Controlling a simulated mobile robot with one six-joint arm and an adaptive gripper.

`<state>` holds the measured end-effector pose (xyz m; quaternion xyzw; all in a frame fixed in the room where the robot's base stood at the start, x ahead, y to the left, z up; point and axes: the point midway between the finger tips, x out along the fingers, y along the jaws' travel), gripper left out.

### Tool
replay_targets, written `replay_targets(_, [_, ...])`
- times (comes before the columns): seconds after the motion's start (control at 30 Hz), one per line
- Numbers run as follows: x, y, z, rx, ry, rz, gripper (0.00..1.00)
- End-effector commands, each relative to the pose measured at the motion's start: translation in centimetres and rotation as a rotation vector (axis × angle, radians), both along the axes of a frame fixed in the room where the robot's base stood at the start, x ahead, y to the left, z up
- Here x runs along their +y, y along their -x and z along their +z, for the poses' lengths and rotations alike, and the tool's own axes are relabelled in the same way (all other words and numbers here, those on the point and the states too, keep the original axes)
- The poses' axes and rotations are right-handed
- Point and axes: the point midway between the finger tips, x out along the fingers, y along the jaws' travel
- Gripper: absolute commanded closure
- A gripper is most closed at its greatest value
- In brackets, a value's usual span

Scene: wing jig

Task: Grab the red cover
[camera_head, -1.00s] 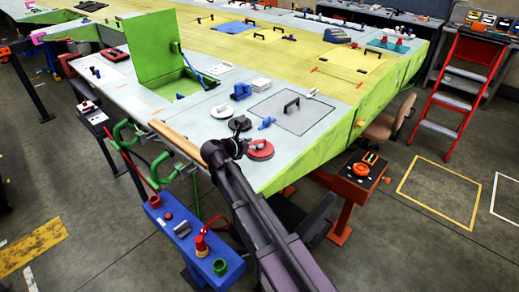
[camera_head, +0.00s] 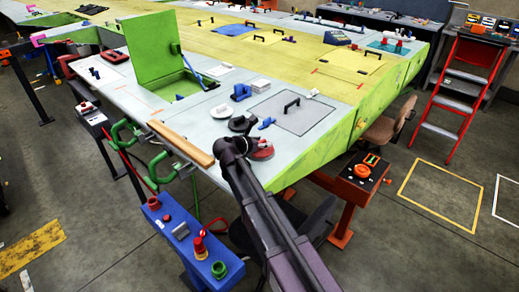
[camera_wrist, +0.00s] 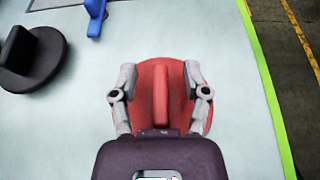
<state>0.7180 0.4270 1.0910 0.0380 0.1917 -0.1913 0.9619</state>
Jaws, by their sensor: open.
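The red cover (camera_wrist: 160,72) is a round disc with a raised bar handle, lying on the pale wing surface near its green edge. It also shows in the head view (camera_head: 263,150), partly hidden by my arm. My gripper (camera_wrist: 160,76) is open over the cover. One finger is on each side of the bar handle, with gaps between the fingers and the bar. The head view shows my gripper (camera_head: 244,147) at the cover's left side, its fingers too small to make out.
A dark round cover (camera_wrist: 32,60) with a handle lies left of the red one. A blue clamp-like part (camera_wrist: 96,16) is beyond it. The wing's green edge (camera_wrist: 268,85) runs along the right. A wooden bar (camera_head: 181,143) lies along the near edge.

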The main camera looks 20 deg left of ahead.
Motion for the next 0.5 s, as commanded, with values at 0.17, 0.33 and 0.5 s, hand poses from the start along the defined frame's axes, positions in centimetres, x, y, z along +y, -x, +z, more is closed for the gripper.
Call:
replay_targets(0.17, [0.00,0.01,-0.01,0.000,0.000,0.000,0.40])
replay_targets(0.33, [0.02,0.02,0.00,0.000,0.000,0.000,0.85])
replay_targets(0.5, [0.02,0.03,0.00,0.000,0.000,0.000,1.00])
